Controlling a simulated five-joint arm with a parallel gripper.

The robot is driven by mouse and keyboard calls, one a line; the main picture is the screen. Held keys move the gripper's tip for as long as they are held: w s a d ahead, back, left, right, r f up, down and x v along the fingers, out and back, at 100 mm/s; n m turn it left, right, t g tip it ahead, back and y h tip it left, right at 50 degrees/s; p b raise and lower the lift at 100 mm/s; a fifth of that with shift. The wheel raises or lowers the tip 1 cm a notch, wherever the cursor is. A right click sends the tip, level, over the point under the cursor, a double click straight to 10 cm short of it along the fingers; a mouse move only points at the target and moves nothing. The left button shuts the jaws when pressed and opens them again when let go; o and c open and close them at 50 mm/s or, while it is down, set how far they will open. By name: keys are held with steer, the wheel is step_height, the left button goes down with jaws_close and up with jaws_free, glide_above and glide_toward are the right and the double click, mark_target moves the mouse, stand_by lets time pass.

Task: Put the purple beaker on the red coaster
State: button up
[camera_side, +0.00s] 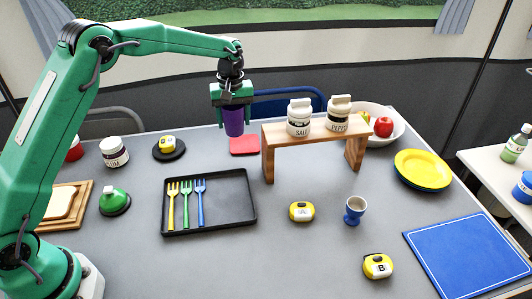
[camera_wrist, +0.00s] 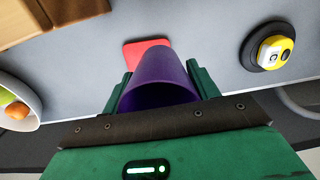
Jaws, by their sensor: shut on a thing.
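The purple beaker (camera_side: 233,121) is held in my gripper (camera_side: 232,104), which is shut on it, above the back part of the table. In the wrist view the beaker (camera_wrist: 160,82) fills the space between the fingers, its open rim toward the camera. The red coaster (camera_side: 244,145) lies flat on the table, a little right of and below the beaker in the side view. In the wrist view the coaster (camera_wrist: 143,47) shows beyond the beaker, which hides part of it. The beaker looks apart from the coaster.
A wooden stand (camera_side: 314,135) carrying salt and pepper jars is just right of the coaster. A black tray (camera_side: 240,216) with several forks lies in front. A yellow object on a black disc (camera_side: 169,149) stands to the left. A fruit bowl (camera_side: 391,134) is behind the stand.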

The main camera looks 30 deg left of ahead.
steer(key=shift+f, duration=3.25)
steer(key=shift+f, duration=0.2)
steer(key=o, duration=1)
steer(key=shift+c, duration=0.2)
steer(key=shift+r, duration=0.15)
step_height(320, 180, up, 12)
steer(key=shift+r, duration=0.2)
